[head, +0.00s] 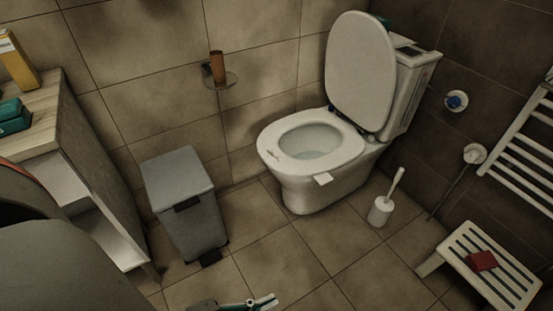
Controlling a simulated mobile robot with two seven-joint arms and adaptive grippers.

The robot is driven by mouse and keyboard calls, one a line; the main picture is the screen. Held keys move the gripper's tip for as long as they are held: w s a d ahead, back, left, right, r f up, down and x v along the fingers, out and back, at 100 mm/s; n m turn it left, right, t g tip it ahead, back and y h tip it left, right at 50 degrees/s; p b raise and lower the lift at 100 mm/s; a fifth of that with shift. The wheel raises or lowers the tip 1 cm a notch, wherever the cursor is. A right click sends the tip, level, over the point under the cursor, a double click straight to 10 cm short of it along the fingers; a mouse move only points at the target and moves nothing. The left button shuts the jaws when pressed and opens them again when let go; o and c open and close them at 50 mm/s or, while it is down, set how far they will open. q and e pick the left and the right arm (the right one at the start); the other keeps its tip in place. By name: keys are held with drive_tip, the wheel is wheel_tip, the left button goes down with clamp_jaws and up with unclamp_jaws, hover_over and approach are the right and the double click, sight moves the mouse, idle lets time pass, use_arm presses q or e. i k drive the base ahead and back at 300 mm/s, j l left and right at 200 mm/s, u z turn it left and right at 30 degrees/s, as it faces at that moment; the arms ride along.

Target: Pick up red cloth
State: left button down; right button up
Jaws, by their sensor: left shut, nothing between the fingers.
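The red cloth (481,260) lies folded on the slatted top of a white stool (513,278) at the lower right. My left gripper (268,301) shows at the bottom edge, left of the middle. It is shut and holds nothing, and much of it is cut off by the frame. It is well to the left of the cloth and apart from it. My right gripper is out of view.
A toilet (325,180) with its lid up stands at the back. A toilet brush (382,208) stands beside it. A grey bin (185,205) and a shelf unit (75,150) are on the left. The tiled floor (310,265) in front is clear.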

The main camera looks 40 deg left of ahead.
sight(482, 261)
drive_tip(key=i+j, duration=0.25)
drive_tip(key=j, duration=0.2)
drive_tip(key=i+j+u, duration=0.15)
drive_tip(key=j, duration=0.3)
drive_tip(key=i+l+u, duration=0.15)
drive_tip(key=i+l, duration=0.15)
drive_tip(key=i+j+z, duration=0.1)
